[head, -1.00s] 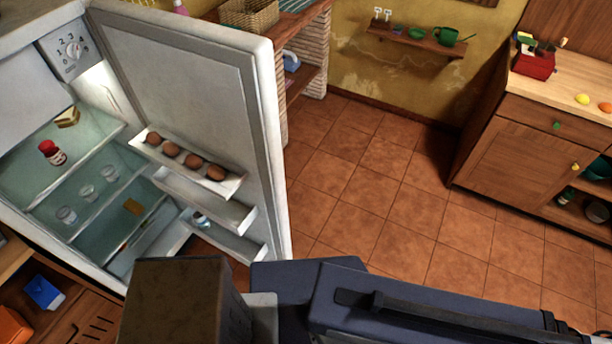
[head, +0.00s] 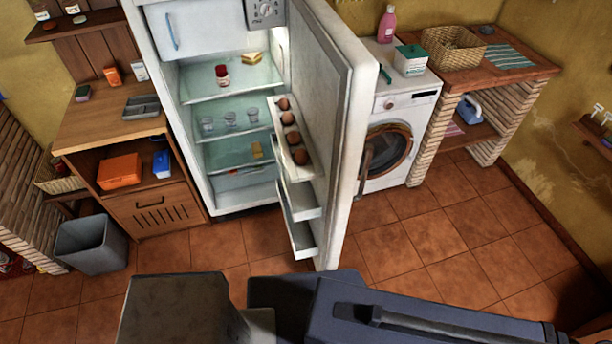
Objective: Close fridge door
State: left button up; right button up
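The fridge (head: 163,125) stands open at the middle top of the head view. Its door (head: 338,120) is swung wide toward me, hinged on the right side. The door's inner shelf holds several eggs (head: 289,118); two lower door racks (head: 300,200) show below it. Inside are a red jar (head: 222,75), a piece of cheese (head: 256,58) and several glasses. A dark door handle (head: 364,165) shows on the door's outer side. Parts of my arms show along the bottom edge, but neither gripper is in view.
A washing machine (head: 408,95) stands right of the fridge, beside a brick counter (head: 520,75). A wooden cabinet (head: 170,212) and a grey bin (head: 90,245) stand to its left. Tiled floor (head: 430,255) is clear in front and to the right.

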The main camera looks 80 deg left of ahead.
aim_at(334, 76)
jog(key=i+j+u, duration=0.15)
jog(key=i+u, duration=0.3)
jog(key=i, duration=0.3)
jog(key=i+l+u, duration=0.1)
jog(key=i+u, duration=0.4)
jog(key=i, duration=0.2)
jog(key=i+u, duration=0.2)
jog(key=u, duration=2.75)
jog(key=k+z, duration=0.45)
jog(key=k, duration=0.1)
